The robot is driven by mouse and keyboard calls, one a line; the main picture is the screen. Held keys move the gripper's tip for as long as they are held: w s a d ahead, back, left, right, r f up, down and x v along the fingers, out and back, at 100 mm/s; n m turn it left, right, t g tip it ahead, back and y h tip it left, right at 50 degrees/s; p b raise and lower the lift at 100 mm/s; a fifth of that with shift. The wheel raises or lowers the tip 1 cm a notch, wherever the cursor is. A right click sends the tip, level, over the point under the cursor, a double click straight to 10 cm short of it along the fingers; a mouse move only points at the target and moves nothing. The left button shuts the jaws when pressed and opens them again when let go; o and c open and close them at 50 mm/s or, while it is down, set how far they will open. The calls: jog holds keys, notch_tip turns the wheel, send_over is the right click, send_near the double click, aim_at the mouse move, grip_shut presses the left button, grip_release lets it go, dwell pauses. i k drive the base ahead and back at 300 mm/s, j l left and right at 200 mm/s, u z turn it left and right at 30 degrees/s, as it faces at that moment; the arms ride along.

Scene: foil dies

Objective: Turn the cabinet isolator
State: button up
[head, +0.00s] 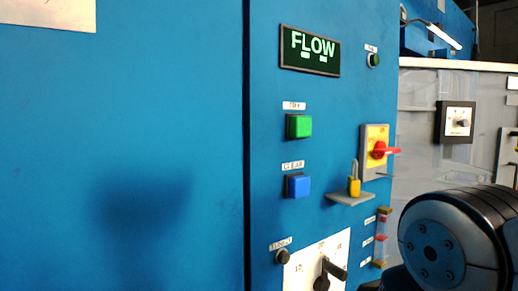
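The cabinet isolator (379,151) is on the blue cabinet front, right of the middle of the head view. It has a red rotary handle on a yellow plate with a grey surround. The handle's grip points roughly sideways to the right. A yellow padlock (354,187) stands on a small grey shelf (349,198) just below and left of the isolator. My gripper is not in the head view; only a rounded dark link of my arm shows at the lower right, below and right of the isolator.
Left of the isolator are a green button (299,126), a blue button (298,185) and a FLOW display (310,50). A black dial handle (325,274) on a white scale sits lower down. A separate black-framed switch (456,122) is on the pale panel at right.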

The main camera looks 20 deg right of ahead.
aim_at(380, 151)
jog(key=i+l+u, duration=0.1)
jog(key=l+u, duration=0.2)
jog(key=l, duration=0.45)
jog(key=l+u, duration=0.3)
jog(key=l, duration=0.45)
